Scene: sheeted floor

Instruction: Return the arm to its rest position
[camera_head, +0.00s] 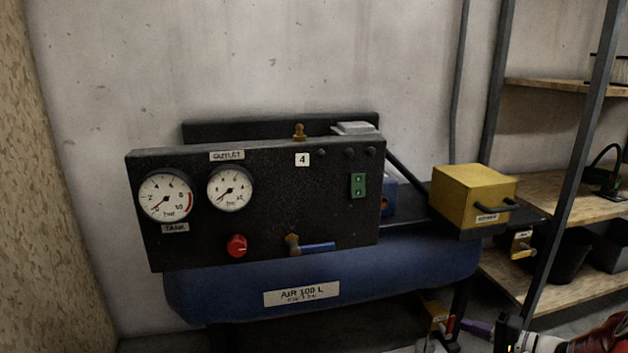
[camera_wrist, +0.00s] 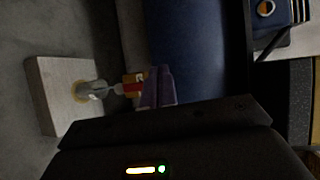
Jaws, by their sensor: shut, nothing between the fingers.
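My gripper (camera_head: 472,326) shows at the bottom right of the head view, low beside the right end of the blue tank. My arm enters from the bottom right corner. In the wrist view, the purple fingers of my gripper (camera_wrist: 158,86) are closed together and empty. A small red and yellow part (camera_wrist: 133,84) lies just past the fingertips, joined to a grey fitting (camera_wrist: 92,90) by a pale block (camera_wrist: 50,96). I cannot tell whether the fingers touch it. The dark gripper body fills the bottom of the wrist view.
The blue air tank (camera_head: 330,275) carries a black gauge panel (camera_head: 280,200) with a red knob (camera_head: 237,246). A yellow box (camera_head: 470,195) sits at its right end. A shelf rack with a metal post (camera_head: 570,160) stands right. Bare wall (camera_head: 250,60) rises behind.

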